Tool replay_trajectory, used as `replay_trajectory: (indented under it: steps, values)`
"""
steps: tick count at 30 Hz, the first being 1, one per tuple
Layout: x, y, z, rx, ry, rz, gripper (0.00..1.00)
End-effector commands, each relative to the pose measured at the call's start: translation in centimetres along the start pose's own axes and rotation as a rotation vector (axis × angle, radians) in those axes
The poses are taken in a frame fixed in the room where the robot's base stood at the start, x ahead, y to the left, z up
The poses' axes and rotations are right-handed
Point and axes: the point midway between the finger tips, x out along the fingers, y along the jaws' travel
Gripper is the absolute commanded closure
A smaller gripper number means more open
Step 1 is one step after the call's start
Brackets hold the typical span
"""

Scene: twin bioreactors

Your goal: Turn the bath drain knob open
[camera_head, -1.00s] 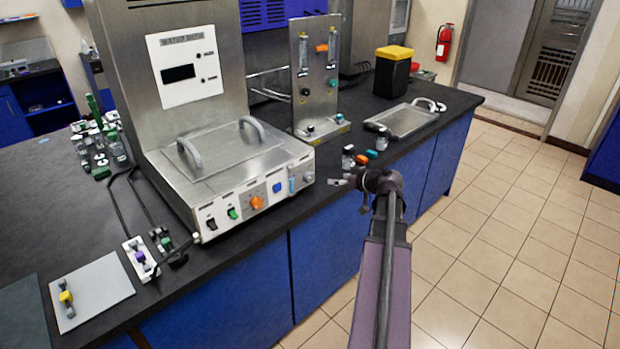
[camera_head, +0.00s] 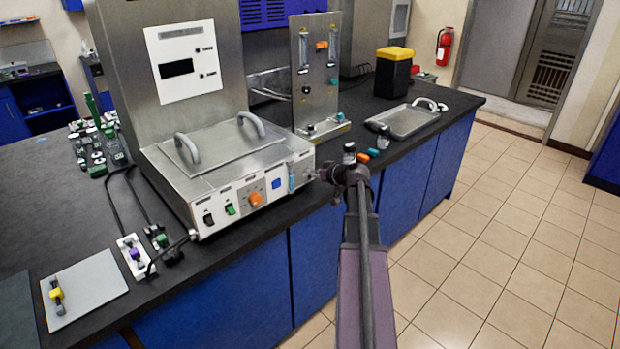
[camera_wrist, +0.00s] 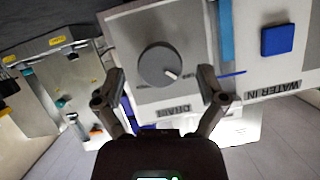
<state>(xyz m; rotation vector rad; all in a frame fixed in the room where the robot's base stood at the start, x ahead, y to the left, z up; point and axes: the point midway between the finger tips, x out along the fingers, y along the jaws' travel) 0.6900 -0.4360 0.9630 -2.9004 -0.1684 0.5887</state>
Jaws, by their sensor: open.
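The bath drain knob (camera_wrist: 160,66) is a round grey dial with a white pointer mark, on the bath's pale front panel above the label "DRAIN", which appears upside down in the wrist view. My gripper (camera_wrist: 163,80) is open, with one fingertip on each side of the knob's lower part in that view; I cannot tell whether they touch it.
A blue square button (camera_wrist: 277,39) and a "WATER IN" label are beside the knob. The panel also carries an orange knob (camera_head: 255,198) and a green switch (camera_head: 230,209). A flowmeter stand (camera_head: 312,75) and a metal tray (camera_head: 410,120) stand on the bench to the right.

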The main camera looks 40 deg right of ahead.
Motion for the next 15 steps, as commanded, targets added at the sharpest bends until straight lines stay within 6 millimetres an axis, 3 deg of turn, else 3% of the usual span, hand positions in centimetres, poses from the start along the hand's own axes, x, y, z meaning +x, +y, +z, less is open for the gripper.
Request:
replay_trajectory:
  steps: [6,15]
  values:
    - [1.5,0.04,0.04,-0.001,0.0,0.0,0.1]
    - [1.64,-0.01,-0.02,0.0,0.0,0.0,0.1]
